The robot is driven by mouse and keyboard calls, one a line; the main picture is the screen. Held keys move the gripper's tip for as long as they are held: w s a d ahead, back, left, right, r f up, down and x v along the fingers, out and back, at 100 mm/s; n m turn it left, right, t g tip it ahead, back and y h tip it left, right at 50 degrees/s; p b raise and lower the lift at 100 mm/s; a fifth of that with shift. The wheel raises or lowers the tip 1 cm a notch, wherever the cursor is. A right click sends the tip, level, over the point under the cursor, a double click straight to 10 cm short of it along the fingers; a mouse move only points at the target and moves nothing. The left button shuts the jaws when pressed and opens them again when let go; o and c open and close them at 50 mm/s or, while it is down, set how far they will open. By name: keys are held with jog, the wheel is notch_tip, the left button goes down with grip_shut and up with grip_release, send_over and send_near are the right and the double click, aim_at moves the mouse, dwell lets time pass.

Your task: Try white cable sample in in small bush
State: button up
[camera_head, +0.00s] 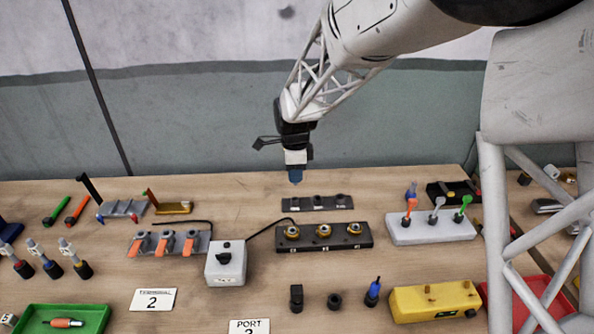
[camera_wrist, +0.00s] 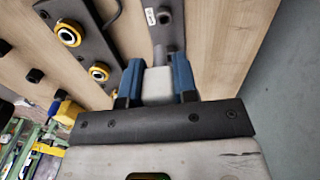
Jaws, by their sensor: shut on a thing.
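My gripper (camera_head: 295,179) hangs above the back of the table, near the left end of a dark strip. In the wrist view its blue fingers (camera_wrist: 158,75) are shut on a pale block with a grey tip, which I take as the white cable sample (camera_wrist: 157,88). The tip points toward the dark strip (camera_head: 317,203) and looks apart from it. The strip carries several dark bushes and small white labels that I cannot read. One bush shows near the tip in the wrist view (camera_wrist: 164,17). I cannot tell which bush is the small one.
A dark block (camera_head: 323,237) with yellow-ringed ports lies in front of the strip. A grey switch box (camera_head: 226,264) stands front left. A white rack (camera_head: 430,231) with coloured pieces stands right, near a yellow block (camera_head: 435,301). A green tray (camera_head: 62,318) is front left.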

jog(key=shift+w+f, duration=0.1)
jog(key=shift+w, duration=0.2)
jog(key=shift+f, duration=0.15)
jog(key=shift+f, duration=2.55)
jog(key=shift+f, duration=0.5)
dwell(0.8)
jog(key=shift+r, duration=0.25)
jog(key=shift+r, duration=1.75)
jog(key=shift+r, duration=0.65)
jog(key=shift+d, duration=0.1)
